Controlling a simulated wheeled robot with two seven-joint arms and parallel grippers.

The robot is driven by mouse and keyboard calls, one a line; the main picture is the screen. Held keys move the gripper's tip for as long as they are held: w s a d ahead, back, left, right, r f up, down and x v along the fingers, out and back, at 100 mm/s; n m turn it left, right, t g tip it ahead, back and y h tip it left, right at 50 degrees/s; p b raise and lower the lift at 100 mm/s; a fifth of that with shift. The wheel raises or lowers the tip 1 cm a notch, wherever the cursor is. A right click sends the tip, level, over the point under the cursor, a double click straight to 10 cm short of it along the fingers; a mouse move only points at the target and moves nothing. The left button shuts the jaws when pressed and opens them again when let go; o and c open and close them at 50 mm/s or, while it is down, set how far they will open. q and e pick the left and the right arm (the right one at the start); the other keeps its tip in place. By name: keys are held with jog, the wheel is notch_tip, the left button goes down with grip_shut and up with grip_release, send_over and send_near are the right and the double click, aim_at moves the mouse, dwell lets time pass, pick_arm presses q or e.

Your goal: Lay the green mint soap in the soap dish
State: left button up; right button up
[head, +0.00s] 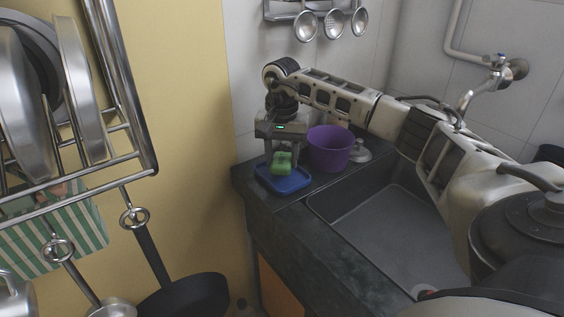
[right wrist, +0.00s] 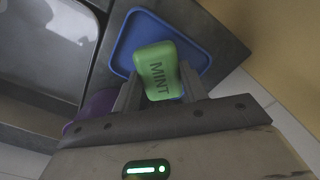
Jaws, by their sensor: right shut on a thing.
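The green soap (head: 281,163) is held between the fingers of my right gripper (head: 281,158), over the blue soap dish (head: 290,184) on the dark counter. In the right wrist view the soap (right wrist: 158,70) shows the word MINT and sits between the two fingers (right wrist: 158,92). The blue dish (right wrist: 122,52) lies behind it in that view, its rim extending around the soap on the far side. I cannot tell whether the soap's underside touches the dish. My left gripper is not in view.
A purple pot (head: 330,148) stands on the counter right beside the gripper. The grey sink (head: 385,215) is to the right of the dish. A yellow wall (head: 190,120) is close on the left, with a metal rack (head: 100,180) and pans in front.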

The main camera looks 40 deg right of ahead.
aim_at(282, 159)
jog(key=shift+f, duration=0.95)
jog(key=o, duration=1.1)
jog(key=shift+f, duration=0.15)
jog(key=shift+r, duration=0.25)
notch_tip(282, 159, up, 12)
jog(key=shift+f+p, duration=0.1)
jog(key=shift+p, duration=0.2)
